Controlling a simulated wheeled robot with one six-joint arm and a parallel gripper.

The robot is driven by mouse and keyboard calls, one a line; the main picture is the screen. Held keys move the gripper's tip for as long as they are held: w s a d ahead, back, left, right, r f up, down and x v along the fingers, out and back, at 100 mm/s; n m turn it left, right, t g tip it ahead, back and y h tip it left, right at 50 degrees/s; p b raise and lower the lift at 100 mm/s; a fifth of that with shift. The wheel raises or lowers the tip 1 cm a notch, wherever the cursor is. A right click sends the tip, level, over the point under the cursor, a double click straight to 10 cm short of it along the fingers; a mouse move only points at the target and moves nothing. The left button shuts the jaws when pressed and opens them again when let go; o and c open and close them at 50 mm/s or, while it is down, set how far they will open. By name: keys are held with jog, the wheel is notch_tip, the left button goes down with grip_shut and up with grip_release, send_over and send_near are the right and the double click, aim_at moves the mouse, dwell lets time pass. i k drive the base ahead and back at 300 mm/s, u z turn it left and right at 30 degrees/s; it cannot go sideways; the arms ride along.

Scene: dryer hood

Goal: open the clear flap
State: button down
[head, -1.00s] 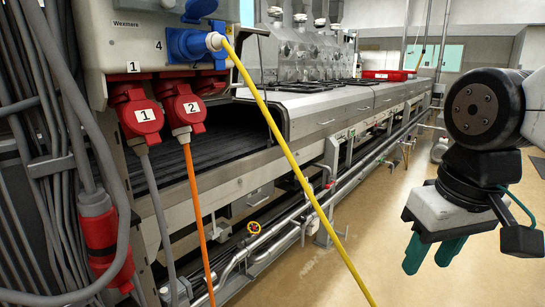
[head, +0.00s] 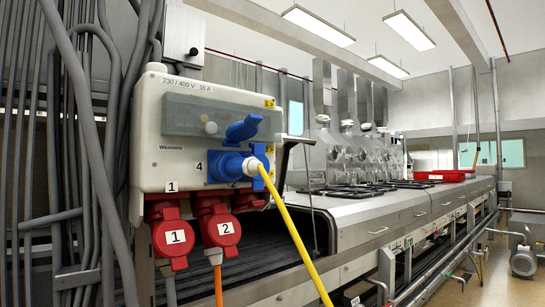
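The clear flap (head: 215,117) is a smoky see-through cover on the upper front of the white socket box (head: 160,170). It looks closed, lying flat against the box face. What lies behind it shows only dimly. Below it, a blue socket (head: 222,167) marked 4 holds a blue and white plug (head: 250,167) with a yellow cable. A blue lid (head: 243,128) stands raised above that socket and overlaps the flap's lower right part. My gripper is out of view.
Red sockets marked 1 (head: 173,237) and 2 (head: 224,229) hang under the box. The yellow cable (head: 298,240) slants down in front. Grey cables (head: 85,120) crowd the left. A long conveyor machine (head: 370,215) runs back to the right.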

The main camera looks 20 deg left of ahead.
aim_at(210, 128)
jog(key=z, duration=1.3)
jog(key=k, duration=0.85)
jog(key=u, duration=2.15)
